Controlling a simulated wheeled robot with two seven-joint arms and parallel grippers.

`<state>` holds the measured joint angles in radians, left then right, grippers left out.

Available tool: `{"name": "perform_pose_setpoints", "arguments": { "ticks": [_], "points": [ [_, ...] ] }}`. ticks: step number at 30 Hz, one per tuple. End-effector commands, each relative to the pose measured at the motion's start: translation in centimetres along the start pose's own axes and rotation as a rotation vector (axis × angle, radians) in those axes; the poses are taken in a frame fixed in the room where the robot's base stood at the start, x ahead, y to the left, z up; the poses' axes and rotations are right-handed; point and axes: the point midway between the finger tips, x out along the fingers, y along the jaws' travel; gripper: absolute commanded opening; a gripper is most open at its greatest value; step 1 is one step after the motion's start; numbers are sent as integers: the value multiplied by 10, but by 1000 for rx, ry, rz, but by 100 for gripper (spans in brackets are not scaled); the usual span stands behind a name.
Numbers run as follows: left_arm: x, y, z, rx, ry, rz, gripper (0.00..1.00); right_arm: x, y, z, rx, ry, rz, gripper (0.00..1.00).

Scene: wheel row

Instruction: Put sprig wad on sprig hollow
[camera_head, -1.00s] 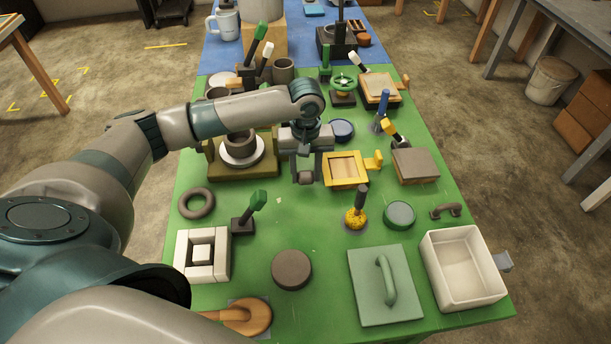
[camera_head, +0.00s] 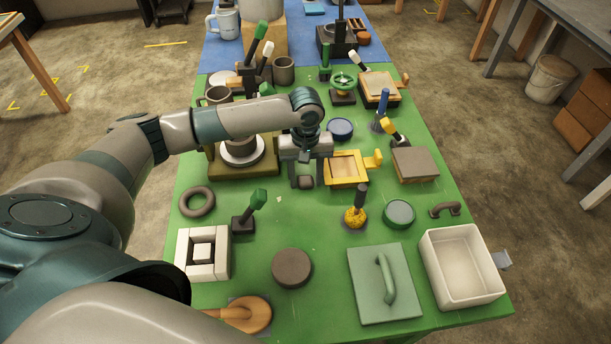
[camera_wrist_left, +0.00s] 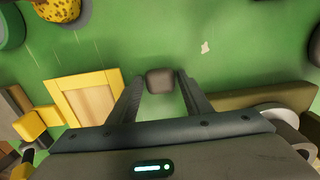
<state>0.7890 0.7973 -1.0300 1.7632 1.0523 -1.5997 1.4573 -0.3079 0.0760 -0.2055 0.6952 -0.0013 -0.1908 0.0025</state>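A small brown-grey block with rounded edges (camera_head: 305,182), likely the sprig wad, sits on the green table top. My left gripper (camera_head: 307,183) is open, pointing down, its two fingers on either side of the block. The left wrist view also shows the block (camera_wrist_left: 160,80) between the fingertips, with no clear grip on it. Which thing is the sprig hollow is not marked. A yellow square frame with a shallow wood-coloured recess (camera_head: 346,168) lies just right of the gripper. A white square frame with a block in its middle (camera_head: 202,253) lies front left. My right gripper is not in view.
A brown stand with a white ring and cup (camera_head: 240,165) is close left of the gripper. A yellow knob with a dark stem (camera_head: 355,216), a dark box with a green lever (camera_head: 245,222) and a brown disc (camera_head: 292,268) stand nearer. Bare green table lies just in front of the block.

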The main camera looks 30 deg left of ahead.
Motion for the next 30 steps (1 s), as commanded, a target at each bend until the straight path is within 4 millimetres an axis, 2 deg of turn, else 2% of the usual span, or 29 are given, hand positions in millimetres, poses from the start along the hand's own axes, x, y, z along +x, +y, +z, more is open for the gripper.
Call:
{"name": "perform_pose_setpoints", "arguments": {
  "ticks": [7,11,17,30],
  "points": [
    [-1,0,0,0,0,0,45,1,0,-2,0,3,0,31],
    [-4,0,0,1,1,1,45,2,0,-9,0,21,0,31],
    [-30,1,0,1,2,3,45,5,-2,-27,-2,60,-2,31],
    [-105,1,-1,0,1,2,45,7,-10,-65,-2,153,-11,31]
  ]
}}
